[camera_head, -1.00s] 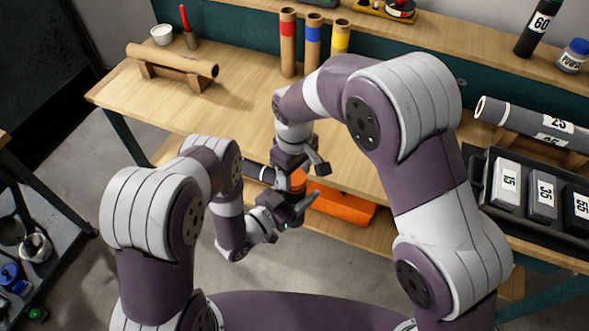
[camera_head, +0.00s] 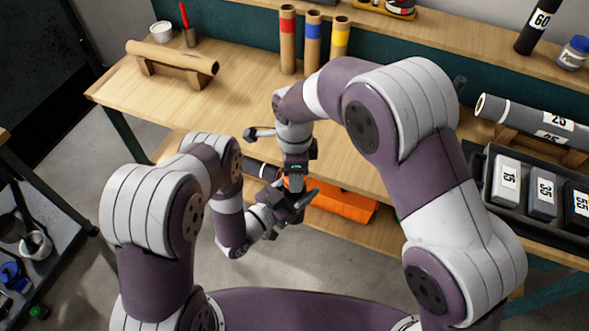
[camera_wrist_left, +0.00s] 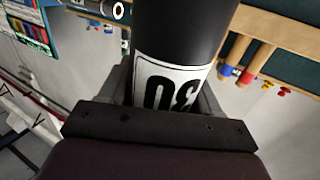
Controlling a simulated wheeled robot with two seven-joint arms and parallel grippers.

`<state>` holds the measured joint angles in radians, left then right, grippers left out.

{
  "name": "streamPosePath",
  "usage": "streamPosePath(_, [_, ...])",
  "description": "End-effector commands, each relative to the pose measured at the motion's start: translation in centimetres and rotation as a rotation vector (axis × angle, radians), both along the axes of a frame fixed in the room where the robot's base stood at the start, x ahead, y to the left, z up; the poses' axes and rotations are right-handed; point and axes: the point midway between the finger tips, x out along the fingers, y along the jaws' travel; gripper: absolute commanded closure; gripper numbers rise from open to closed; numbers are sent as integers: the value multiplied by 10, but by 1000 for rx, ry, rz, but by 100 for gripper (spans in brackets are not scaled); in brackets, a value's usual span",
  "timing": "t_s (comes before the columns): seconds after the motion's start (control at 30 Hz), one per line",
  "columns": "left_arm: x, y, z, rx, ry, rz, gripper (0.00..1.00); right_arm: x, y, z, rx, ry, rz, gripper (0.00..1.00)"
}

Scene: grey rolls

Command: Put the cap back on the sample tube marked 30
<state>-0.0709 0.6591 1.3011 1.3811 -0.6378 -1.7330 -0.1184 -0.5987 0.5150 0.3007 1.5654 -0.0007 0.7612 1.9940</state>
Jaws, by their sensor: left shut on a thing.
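In the left wrist view a black tube (camera_wrist_left: 185,30) carries a white label with 30, upside down in that picture. It sits between the fingers of my left gripper (camera_head: 290,204), which is shut on it. In the head view my right gripper (camera_head: 293,180) points down directly over my left one, close to it. A little orange, likely the cap, shows between the two grippers. The right fingertips are mostly hidden, so their hold and the cap's seating cannot be made out.
An orange box (camera_head: 343,206) lies on the lower shelf behind the grippers. On the bench stand a cardboard roll on a cradle (camera_head: 170,60), a white cup (camera_head: 161,32) and a grey roll marked 25 (camera_head: 530,117). A black tray (camera_head: 488,190) holds labelled boxes. The bench middle is clear.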

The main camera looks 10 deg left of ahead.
Motion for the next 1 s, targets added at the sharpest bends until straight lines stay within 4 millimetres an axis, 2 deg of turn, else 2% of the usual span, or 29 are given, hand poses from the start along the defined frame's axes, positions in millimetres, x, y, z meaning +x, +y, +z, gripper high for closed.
streamPosePath(0.1, [0, 0, 0, 1, 1, 0, 100, 0, 0, 0, 1, -1, -432, 77])
streamPosePath(0.2, [0, 0, 0, 1, 2, 0, 100, 0, 0, 0, 1, -1, -716, 77])
streamPosePath(0.3, [0, 0, 0, 1, 2, 0, 100, 0, 0, 0, 1, -2, -885, 77])
streamPosePath(0.43, [0, 0, 0, 1, 2, 0, 100, 0, 0, 0, 2, -2, -958, 77])
streamPosePath(0.67, [0, 0, -1, 1, 2, 0, 100, 0, 0, 0, 2, -2, -958, 77])
streamPosePath(0.7, [0, 0, -1, 1, 2, 0, 100, 0, 0, 0, 2, -2, -957, 32])
streamPosePath(0.73, [0, 0, -1, 1, 2, 0, 100, 0, 0, 0, 2, -2, -957, 22])
streamPosePath(0.77, [0, 0, -1, 1, 2, 0, 100, 0, 0, 0, 2, -2, -957, 19])
streamPosePath(1.0, [0, 0, 0, 1, 1, 0, 100, 0, 0, 0, 0, -1, -956, 19])
